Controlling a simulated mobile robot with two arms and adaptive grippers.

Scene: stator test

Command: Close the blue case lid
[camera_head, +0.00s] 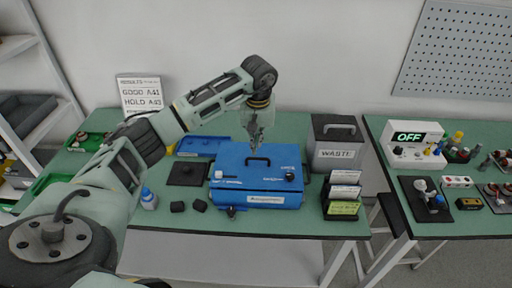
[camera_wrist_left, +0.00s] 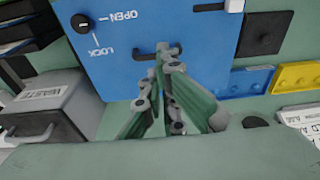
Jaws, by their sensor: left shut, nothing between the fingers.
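The blue case (camera_head: 259,192) sits on the green table with its blue lid (camera_head: 270,160) lying flat on top, apparently down. A black handle (camera_head: 258,161) is on the lid, and white markings and a dark knob (camera_head: 290,177) are at its right. My left gripper (camera_head: 254,143) points down over the lid's back edge, near the handle. In the left wrist view the shut, empty fingers (camera_wrist_left: 170,60) are just by the handle, over the blue lid (camera_wrist_left: 115,65) with its OPEN and LOCK words. Whether they touch it I cannot tell. My right gripper does not show.
A grey waste box (camera_head: 337,150) and a card rack (camera_head: 343,194) stand right of the case. A dark pad (camera_head: 188,172), a blue tray (camera_head: 203,146) and a small bottle (camera_head: 149,198) are on the left. A results sign (camera_head: 140,94) stands behind.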

